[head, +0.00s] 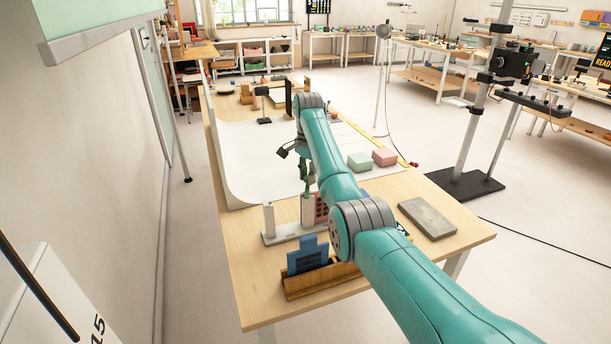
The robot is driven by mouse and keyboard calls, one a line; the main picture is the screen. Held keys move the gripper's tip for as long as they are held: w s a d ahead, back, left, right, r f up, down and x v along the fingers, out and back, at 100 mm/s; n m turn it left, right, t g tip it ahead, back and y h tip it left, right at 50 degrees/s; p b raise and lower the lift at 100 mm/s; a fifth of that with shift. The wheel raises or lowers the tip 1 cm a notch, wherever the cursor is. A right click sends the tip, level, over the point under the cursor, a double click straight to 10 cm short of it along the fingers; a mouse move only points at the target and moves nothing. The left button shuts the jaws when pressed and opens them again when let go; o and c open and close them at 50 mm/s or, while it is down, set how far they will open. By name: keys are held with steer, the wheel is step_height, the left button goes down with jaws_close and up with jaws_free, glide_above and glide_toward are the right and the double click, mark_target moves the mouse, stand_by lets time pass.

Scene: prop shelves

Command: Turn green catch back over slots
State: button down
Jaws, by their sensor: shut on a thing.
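The green catch (306,188) shows as a small dark green piece at the top of a pale post (307,211), on a grey-white stand on the near part of the table. A dark red block with round holes (321,208) stands just right of the post, partly behind my arm. My gripper (305,178) points down over the post and is shut on the green catch. My arm and the small size hide the fingertips' exact hold. I cannot make out the slots or how the catch lies over them.
A shorter pale post (268,219) stands left on the same stand. A blue piece (308,256) sits in a wooden holder (322,279) in front. A grey slab (427,218) lies right. Green (360,161) and pink (384,157) blocks lie behind, near a white curved sheet (245,165).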

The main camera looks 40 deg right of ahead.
steer(key=m, duration=0.4)
steer(key=shift+s+d+m, duration=0.4)
steer(key=m, duration=0.2)
steer(key=s+m, duration=0.1)
steer(key=m, duration=0.2)
steer(key=shift+s+d, duration=0.1)
steer(key=shift+s, duration=0.05)
steer(key=shift+m, duration=0.3)
steer(key=c, duration=0.9)
jaws_free()
